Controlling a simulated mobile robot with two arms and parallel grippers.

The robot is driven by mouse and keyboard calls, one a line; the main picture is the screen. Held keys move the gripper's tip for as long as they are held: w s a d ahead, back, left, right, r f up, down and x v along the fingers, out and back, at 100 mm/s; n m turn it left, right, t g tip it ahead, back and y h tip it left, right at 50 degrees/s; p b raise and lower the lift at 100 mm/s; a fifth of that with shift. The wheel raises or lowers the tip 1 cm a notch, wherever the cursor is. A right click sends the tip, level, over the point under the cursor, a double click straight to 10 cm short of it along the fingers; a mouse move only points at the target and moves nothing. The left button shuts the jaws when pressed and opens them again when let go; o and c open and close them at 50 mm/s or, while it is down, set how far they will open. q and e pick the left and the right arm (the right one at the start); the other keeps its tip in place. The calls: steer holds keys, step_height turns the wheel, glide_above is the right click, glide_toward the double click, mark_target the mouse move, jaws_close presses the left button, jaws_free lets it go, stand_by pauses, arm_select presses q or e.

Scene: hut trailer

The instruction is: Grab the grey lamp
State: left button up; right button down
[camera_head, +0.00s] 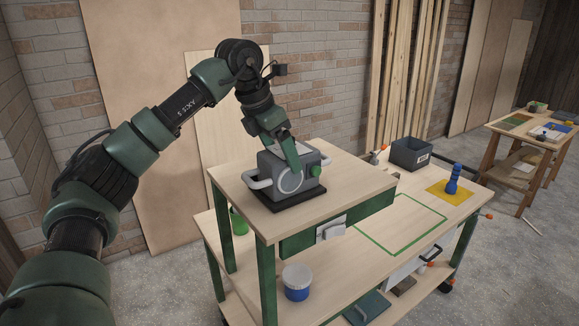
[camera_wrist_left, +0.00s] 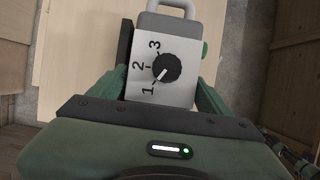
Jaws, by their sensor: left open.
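The grey lamp (camera_head: 290,172) is a boxy grey body with a pale ring on its front, a green knob and light side handles. It stands on a dark base on the raised wooden shelf. In the left wrist view its top (camera_wrist_left: 150,55) shows a black dial marked 1, 2, 3, with a handle at the far end. My left gripper (camera_head: 288,152) is open and comes down over the lamp from above. In the left wrist view its green fingers (camera_wrist_left: 161,92) lie on either side of the lamp; I cannot tell whether they touch it. My right gripper is not in view.
The raised shelf (camera_head: 355,184) stands on a larger workbench (camera_head: 408,232). That bench holds a dark grey bin (camera_head: 410,154) and a blue object (camera_head: 453,180) on a yellow mat. A white and blue tub (camera_head: 297,283) sits below the shelf. Boards lean against the brick wall behind.

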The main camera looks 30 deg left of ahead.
arm_select(q)
steer(key=p+x, duration=0.2)
steer(key=x, duration=0.1)
steer(key=shift+w+d+f, duration=0.1)
steer(key=shift+w+d, duration=0.05)
steer(key=shift+w, duration=0.05)
steer(key=shift+w+f, duration=0.1)
steer(key=shift+f, duration=0.2)
steer(key=shift+w+f, duration=0.1)
steer(key=shift+f, duration=0.05)
steer(key=shift+c, duration=0.4)
steer(key=c, duration=1.4)
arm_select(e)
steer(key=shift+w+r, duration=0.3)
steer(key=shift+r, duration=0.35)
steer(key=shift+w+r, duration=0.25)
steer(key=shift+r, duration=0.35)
arm_select(q)
steer(key=shift+c, duration=0.2)
